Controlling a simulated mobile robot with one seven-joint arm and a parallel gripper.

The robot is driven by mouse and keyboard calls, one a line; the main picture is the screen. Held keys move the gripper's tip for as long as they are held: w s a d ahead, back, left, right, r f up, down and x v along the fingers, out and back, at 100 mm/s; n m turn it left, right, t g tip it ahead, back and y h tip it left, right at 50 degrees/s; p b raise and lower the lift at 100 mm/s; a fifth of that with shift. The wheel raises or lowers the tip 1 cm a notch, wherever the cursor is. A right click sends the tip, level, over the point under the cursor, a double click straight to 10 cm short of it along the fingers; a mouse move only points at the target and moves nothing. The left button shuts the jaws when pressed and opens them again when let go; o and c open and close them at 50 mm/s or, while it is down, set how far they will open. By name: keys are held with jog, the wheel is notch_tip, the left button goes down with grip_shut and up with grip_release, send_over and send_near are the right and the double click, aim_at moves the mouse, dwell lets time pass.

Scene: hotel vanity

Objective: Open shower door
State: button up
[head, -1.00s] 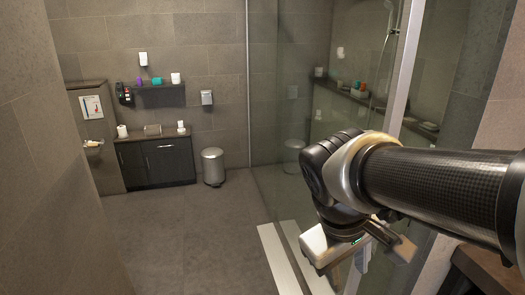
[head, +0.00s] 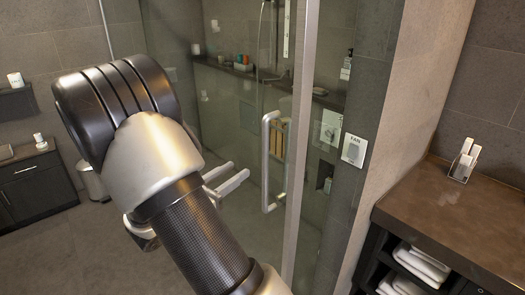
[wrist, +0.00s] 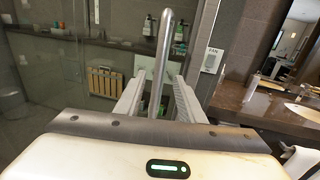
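The glass shower door (head: 240,120) stands upright in the middle of the head view. I cannot tell whether it is fully shut. Its vertical metal bar handle (head: 266,160) is near the door's right edge. My gripper (head: 240,173) is open and empty, just left of the handle in the head view, with its fingers pointing toward it. In the wrist view the handle (wrist: 167,50) rises between the two spread fingers of my gripper (wrist: 160,80). The handle's lower part is hidden there, and contact is not visible.
A brown vanity counter (head: 450,215) with towels below stands at the right. A wall pillar with a FAN plate (head: 354,150) is beside the shower. A dark cabinet (head: 38,185) and a bin (head: 93,182) are at the far left. Open floor lies at the lower left.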

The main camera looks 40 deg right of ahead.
aim_at(263, 152)
jog(key=p+x, duration=0.1)
jog(key=x, duration=1.4)
jog(key=shift+p, duration=0.3)
jog(key=shift+a, duration=0.1)
grip_shut()
